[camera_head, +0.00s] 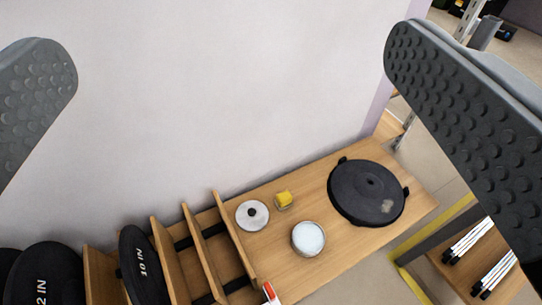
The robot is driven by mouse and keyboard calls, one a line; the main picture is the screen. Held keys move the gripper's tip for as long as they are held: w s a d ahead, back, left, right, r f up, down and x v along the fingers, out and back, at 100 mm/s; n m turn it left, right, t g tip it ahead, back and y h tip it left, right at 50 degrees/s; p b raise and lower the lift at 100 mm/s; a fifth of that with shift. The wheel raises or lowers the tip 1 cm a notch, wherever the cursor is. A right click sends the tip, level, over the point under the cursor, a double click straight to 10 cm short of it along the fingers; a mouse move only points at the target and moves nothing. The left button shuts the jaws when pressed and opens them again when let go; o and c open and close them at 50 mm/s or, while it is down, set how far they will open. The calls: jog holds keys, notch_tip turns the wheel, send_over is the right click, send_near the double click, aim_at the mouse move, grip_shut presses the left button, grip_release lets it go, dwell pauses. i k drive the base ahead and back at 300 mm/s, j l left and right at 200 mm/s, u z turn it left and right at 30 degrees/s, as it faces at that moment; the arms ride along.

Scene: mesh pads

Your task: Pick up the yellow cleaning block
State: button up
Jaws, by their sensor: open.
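The yellow cleaning block (284,198) is a small yellow piece on the wooden shelf top (318,190), near the wall. It seems to sit on or in a small pale base. My gripper (232,75) is open, its two grey dimpled fingers spread wide at the left and right edges of the view. The block lies below and well beyond the fingers, between them in the picture. Nothing is between the fingers.
A silver disc (252,215) is left of the block, a round white-topped container (308,238) is below it, and a large black round plate (367,192) is to the right. Wooden dividers (203,252) stand at left, by black discs (140,268). The pale wall (230,120) rises behind.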

aim_at(283, 200)
jog(key=k+z, duration=0.25)
jog(key=k, duration=0.15)
jog(key=k+l, duration=0.35)
jog(key=k, duration=0.05)
